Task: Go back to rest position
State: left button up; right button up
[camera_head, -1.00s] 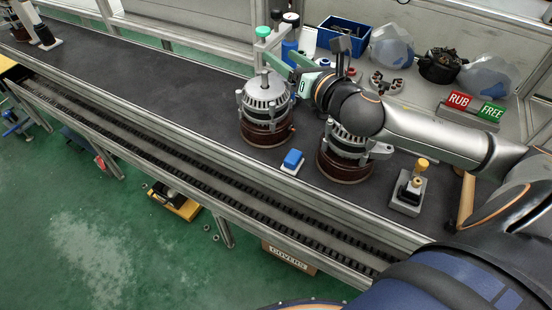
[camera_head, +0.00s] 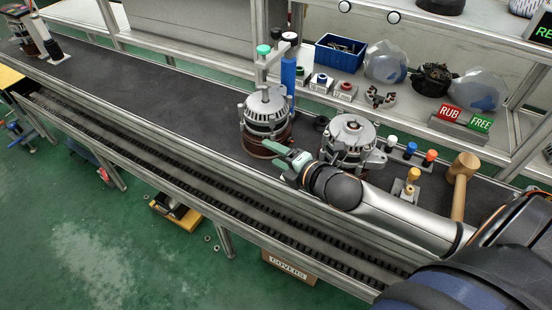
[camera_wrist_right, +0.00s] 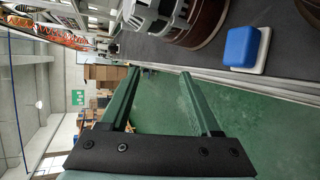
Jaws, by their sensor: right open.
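My right gripper (camera_head: 277,158) is at the front edge of the bench, in front of two alternators. It is open and empty in the right wrist view (camera_wrist_right: 158,75), with its green fingers apart over the floor. One alternator (camera_head: 264,118) stands left of the gripper, and a second alternator (camera_head: 348,140) stands behind my right forearm. A blue block on a white base (camera_wrist_right: 242,46) lies near the gripper in the right wrist view; my arm hides it in the head view. My left gripper is not in view.
A wooden mallet (camera_head: 461,175) and several coloured-top pieces stand right of the alternators. A shelf behind holds a blue bin (camera_head: 340,55) and RUB and FREE signs (camera_head: 466,118). The dark bench surface (camera_head: 140,82) is largely clear to the left.

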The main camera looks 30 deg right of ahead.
jog(key=shift+s+a+f+m, duration=0.2)
jog(key=shift+s+f+m, duration=0.1)
jog(key=shift+f+m, duration=0.25)
jog(key=s+a+f+m+g, duration=0.2)
jog(key=s+a+f+m, duration=0.2)
jog(key=s+f+m, duration=0.5)
jog(key=s+a+f+m+g+p, duration=0.1)
jog(key=s+a+f+m, duration=0.3)
jog(key=s+f+m, duration=0.4)
jog(key=shift+s+f+m+g, duration=0.4)
jog(key=shift+f+m+g, duration=0.35)
jog(key=shift+f, duration=0.15)
jog(key=shift+a, duration=0.1)
